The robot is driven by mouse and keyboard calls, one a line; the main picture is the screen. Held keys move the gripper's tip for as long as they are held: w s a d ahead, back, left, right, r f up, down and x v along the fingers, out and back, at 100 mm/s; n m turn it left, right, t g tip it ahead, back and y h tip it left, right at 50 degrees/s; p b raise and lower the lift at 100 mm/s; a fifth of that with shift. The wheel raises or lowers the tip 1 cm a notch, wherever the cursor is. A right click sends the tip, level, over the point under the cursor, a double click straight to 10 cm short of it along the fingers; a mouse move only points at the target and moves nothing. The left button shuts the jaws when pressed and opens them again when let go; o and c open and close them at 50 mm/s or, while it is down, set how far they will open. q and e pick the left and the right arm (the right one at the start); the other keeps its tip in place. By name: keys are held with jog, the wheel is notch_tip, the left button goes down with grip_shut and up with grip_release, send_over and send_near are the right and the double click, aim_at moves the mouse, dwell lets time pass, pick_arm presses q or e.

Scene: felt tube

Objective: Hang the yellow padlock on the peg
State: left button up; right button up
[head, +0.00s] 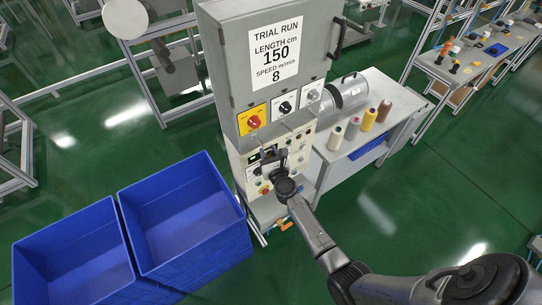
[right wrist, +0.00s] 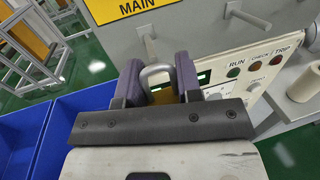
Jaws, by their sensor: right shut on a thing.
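My right gripper (head: 273,157) is in front of the control panel, below the cabinet's switches. In the right wrist view its purple fingers (right wrist: 159,82) are shut on the yellow padlock (right wrist: 160,96). The fingers and gripper bar hide most of the body; the grey shackle (right wrist: 155,72) arches up between the fingertips. A grey peg (right wrist: 149,42) sticks out from the cabinet just above the shackle in that view. I cannot tell whether the shackle touches or surrounds it. The padlock is not clear in the head view. My left gripper is not in view.
The grey cabinet (head: 228,75) carries a trial run sign (head: 275,53) and a yellow switch plate (head: 253,120). A second peg (right wrist: 246,16) is to the right. Blue bins (head: 185,222) stand at left. A bench (head: 398,92) with several yarn cones (head: 369,119) stands at right.

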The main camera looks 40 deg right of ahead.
jog(key=shift+a+f+b+x, duration=0.15)
jog(key=shift+b+x, duration=0.1)
jog(key=shift+x, duration=0.45)
jog(key=shift+a+b+x, duration=0.15)
jog(key=shift+b+x, duration=0.15)
jog(key=shift+x, duration=0.4)
jog(key=shift+a+f+b+x, duration=0.15)
jog(key=shift+b+x, duration=0.1)
jog(key=shift+x, duration=0.45)
jog(key=shift+w+d+f+b, duration=0.15)
jog(key=shift+w+f+b, duration=0.1)
jog(key=shift+w+b, duration=0.5)
jog(key=shift+w, duration=0.15)
jog(key=o, duration=1)
